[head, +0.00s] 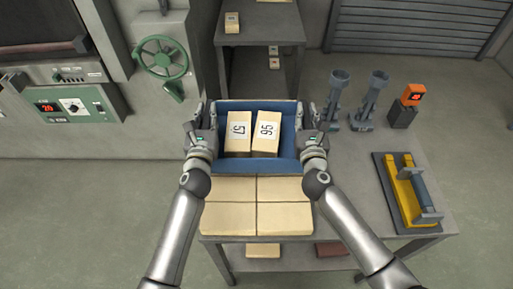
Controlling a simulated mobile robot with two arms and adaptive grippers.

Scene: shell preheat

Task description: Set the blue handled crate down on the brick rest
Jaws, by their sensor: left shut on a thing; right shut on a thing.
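The blue handled crate (289,165) is in the middle of the head view, with two pale numbered blocks (238,132) (266,134) inside it. My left gripper (211,113) is shut on the crate's left side, and my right gripper (310,114) is shut on its right side. The handles are mostly hidden by the grippers. The brick rest (257,207), several pale bricks laid flat on the grey table, shows just nearer than the crate. The crate covers whatever lies under it, and I cannot tell whether it touches the bricks.
To the right on the table (355,165) stand two grey stands (337,100) (371,101), an orange display (412,95) and a yellow tool with a grey handle (408,192). A shelf unit (262,65) stands behind. A green handwheel (161,57) and control panel (68,106) are at left.

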